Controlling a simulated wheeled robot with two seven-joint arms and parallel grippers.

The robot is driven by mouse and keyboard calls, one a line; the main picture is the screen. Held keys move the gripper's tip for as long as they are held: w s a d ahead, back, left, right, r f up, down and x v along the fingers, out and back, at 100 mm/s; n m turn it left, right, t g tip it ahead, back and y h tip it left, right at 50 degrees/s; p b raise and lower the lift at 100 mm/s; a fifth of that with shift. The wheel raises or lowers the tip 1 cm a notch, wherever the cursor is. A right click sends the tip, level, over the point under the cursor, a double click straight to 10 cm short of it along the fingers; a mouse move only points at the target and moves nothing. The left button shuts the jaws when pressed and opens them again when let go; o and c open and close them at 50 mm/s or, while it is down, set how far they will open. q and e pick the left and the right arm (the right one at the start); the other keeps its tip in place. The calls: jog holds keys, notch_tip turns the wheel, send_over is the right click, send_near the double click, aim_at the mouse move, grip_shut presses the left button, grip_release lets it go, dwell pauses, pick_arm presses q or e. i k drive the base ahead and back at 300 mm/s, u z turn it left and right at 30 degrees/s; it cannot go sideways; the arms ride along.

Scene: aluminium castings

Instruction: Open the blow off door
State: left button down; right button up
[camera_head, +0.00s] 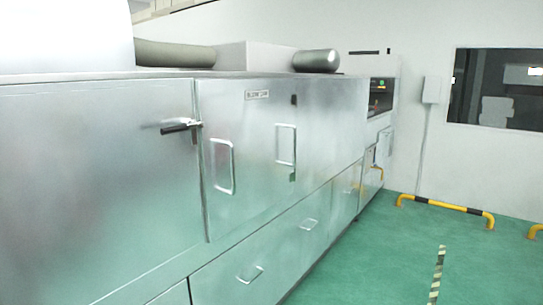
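A metal door (247,125) with a small label plate (257,95) at its top is set in the front of a long silver machine. The label is too small to read surely. The door looks shut, flush with the front. A U-shaped upright handle (231,166) is on its left part, and a second one (294,145) stands farther right. A lever latch with a dark grip (176,130) juts out at the door's upper left edge. Neither of my grippers shows in the head view.
Lower panels with small handles (249,274) run beneath the door. A control panel with a green light (381,92) is at the machine's far end. Green floor (375,255) lies clear to the right. A yellow-black barrier (446,207) stands near the back wall.

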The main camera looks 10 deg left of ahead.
aim_at(247, 138)
jog(key=k, duration=0.3)
jog(key=u, duration=1.05)
jog(key=i, duration=1)
jog(key=u, duration=0.25)
